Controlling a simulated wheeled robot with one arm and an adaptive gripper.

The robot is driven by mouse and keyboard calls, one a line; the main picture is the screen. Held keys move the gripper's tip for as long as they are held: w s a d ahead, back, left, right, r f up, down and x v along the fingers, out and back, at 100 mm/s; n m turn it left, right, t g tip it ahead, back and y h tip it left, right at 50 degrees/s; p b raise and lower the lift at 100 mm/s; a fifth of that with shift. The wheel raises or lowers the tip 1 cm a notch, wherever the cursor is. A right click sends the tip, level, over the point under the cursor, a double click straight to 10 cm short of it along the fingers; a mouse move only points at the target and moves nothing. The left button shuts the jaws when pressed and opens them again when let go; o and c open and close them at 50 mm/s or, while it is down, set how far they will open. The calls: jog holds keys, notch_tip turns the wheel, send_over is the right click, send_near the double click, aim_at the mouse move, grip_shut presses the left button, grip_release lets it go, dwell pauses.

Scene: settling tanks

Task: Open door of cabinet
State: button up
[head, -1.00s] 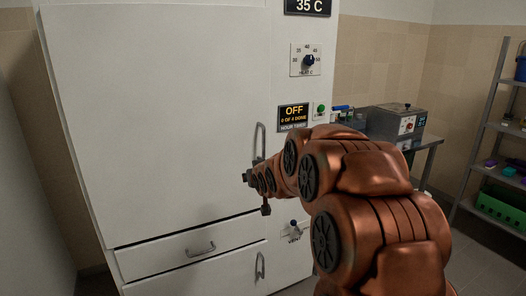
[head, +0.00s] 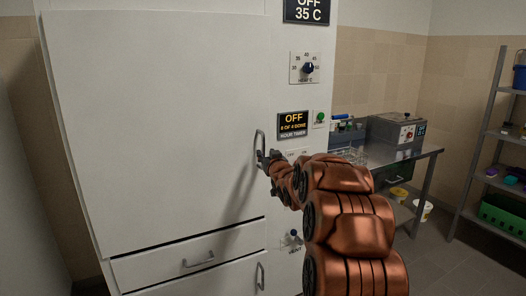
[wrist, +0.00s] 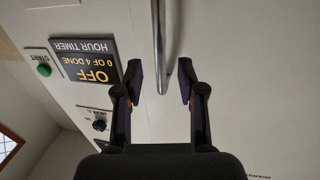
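The white cabinet (head: 297,90) fills the left and middle of the head view. Its large upper door (head: 150,120) is shut flush. A vertical metal bar handle (head: 259,140) sits at the door's right edge. My gripper (head: 264,159) is at the lower part of this handle. In the wrist view, my gripper (wrist: 160,78) is open, and the handle (wrist: 159,40) runs between the two fingertips with a gap on each side. The handle's end shows between the fingers. Whether the fingers reach fully around the bar in depth I cannot tell.
Below the door are a drawer (head: 190,258) with its own handle and a lower door (head: 215,282). A control panel with a timer display (head: 293,125) and dial (head: 308,68) is right of the handle. A metal bench (head: 400,155) and shelf rack (head: 487,140) stand at right.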

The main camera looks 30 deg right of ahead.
aim_at(264, 151)
jog(key=shift+p+x, duration=0.35)
jog(key=shift+x, duration=2.1)
grip_shut()
